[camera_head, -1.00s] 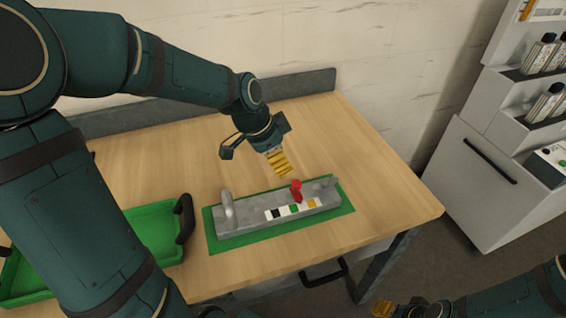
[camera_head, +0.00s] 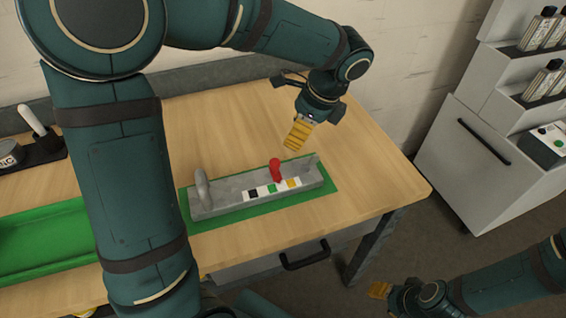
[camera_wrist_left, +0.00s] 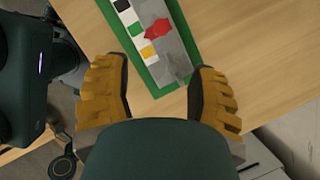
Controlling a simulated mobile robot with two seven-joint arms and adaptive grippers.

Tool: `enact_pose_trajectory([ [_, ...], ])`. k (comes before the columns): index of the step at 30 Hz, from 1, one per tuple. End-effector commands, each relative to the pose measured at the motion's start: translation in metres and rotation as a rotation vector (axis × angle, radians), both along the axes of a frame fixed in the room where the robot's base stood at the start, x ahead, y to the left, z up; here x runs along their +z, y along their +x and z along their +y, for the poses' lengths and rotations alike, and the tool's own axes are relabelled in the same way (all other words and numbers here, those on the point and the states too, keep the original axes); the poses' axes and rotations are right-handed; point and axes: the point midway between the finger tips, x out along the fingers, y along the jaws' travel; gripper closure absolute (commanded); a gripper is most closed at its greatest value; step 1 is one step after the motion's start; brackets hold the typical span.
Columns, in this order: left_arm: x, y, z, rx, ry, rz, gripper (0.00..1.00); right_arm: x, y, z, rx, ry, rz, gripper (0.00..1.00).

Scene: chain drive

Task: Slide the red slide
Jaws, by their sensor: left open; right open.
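The red slide (camera_head: 276,169) is an upright red knob on a grey rail block (camera_head: 226,193) that lies on a green mat. It stands behind the strip of coloured squares, between the green and yellow ones. In the left wrist view the red slide (camera_wrist_left: 158,29) shows beyond the fingertips. My left gripper (camera_head: 298,134) is above and behind the block's right part, apart from the red slide. Its yellow fingers (camera_wrist_left: 158,92) are open and empty. My right gripper (camera_head: 380,290) is low at the bottom right, off the table, open and empty.
A grey upright handle (camera_head: 201,190) stands at the block's left end. A green tray (camera_head: 45,240) lies at the left. A drawer with a black handle (camera_head: 304,257) is under the table edge. Table (camera_head: 380,190) right of the block is clear.

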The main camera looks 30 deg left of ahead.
Motion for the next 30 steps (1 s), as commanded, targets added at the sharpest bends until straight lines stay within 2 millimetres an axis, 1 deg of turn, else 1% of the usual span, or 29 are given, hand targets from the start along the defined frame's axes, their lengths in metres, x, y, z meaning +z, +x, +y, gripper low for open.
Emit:
enact_pose_trajectory([
  [2,-0.001,0.001,0.001,-0.007,0.019,0.002,0.42,-0.001,0.000,0.000,0.001,0.000,0.001,0.54],
  [5,-0.009,0.000,0.004,-0.006,0.023,0.003,0.42,-0.004,0.000,0.000,0.001,0.000,0.000,0.54],
  [8,-0.023,-0.002,0.010,-0.005,0.020,0.005,0.42,-0.008,0.001,0.000,0.000,0.000,-0.002,0.54],
  [15,-0.068,-0.006,0.027,-0.005,0.018,0.005,0.42,-0.022,0.003,0.000,-0.001,-0.001,-0.009,0.54],
  [21,-0.101,-0.009,0.041,-0.005,0.018,0.004,0.42,-0.031,0.005,-0.001,-0.002,-0.002,-0.013,0.54],
  [25,-0.116,-0.010,0.047,-0.006,0.017,0.004,0.42,-0.036,0.006,-0.001,-0.003,-0.003,-0.016,0.54],
  [30,-0.125,-0.011,0.051,-0.006,0.018,0.002,0.42,-0.038,0.007,-0.001,-0.004,-0.004,-0.018,0.54],
])
